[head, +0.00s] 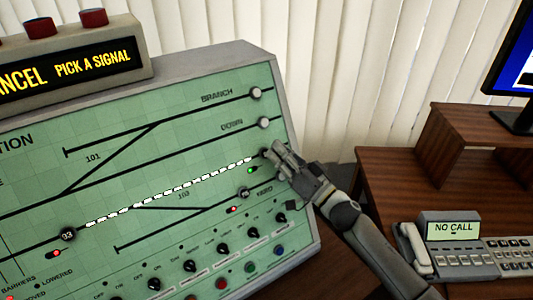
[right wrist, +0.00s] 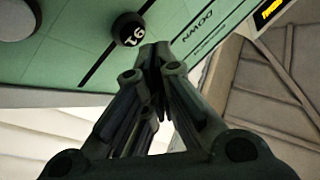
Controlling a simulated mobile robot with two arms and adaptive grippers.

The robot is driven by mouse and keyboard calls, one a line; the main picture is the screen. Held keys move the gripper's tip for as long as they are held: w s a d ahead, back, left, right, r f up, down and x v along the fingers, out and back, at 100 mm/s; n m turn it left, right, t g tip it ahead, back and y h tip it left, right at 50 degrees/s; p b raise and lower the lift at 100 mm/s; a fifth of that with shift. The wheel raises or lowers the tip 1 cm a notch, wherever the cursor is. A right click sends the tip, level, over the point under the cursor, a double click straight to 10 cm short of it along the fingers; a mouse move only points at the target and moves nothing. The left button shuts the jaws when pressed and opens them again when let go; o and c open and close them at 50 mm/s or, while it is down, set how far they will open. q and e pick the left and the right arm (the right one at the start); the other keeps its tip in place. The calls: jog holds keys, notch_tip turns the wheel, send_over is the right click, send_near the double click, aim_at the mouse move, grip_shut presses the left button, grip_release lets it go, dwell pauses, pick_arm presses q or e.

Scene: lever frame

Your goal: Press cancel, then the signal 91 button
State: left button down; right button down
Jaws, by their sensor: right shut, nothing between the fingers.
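The green signal panel (head: 190,130) fills the left of the head view. The signal 91 button (right wrist: 129,29) is a round black knob with white digits, upside down in the right wrist view. In the head view it is mostly hidden by my right gripper (head: 277,152). My right gripper is shut and empty, and its fingertips (right wrist: 158,52) are close beside the 91 button; I cannot tell whether they touch. The display (head: 80,66) at the upper left reads "NCEL PICK A SIGNAL", cut off at the left. Red buttons (head: 93,17) sit on top of its box. My left gripper is not in view.
A white dashed line runs from the 93 button (head: 68,234) toward my right gripper. Black knobs (head: 222,249) and coloured buttons line the panel's lower edge. A phone (head: 415,248) and a "NO CALL" unit (head: 454,229) stand on the wooden desk at right.

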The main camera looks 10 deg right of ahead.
dwell(0.8)
jog(key=shift+w+a+f, duration=0.1)
jog(key=shift+w+f, duration=0.1)
jog(key=shift+w, duration=0.15)
jog(key=shift+w+a+f, duration=0.15)
jog(key=shift+w+f, duration=0.05)
jog(key=shift+w, duration=0.2)
dwell(0.7)
dwell(0.3)
jog(key=shift+s+d+r+p, duration=0.2)
jog(key=shift+s+p, duration=0.1)
jog(key=shift+s, duration=0.1)
jog(key=shift+s+d+r+p, duration=0.1)
jog(key=shift+s+r+p, duration=0.1)
jog(key=shift+s+p, duration=0.15)
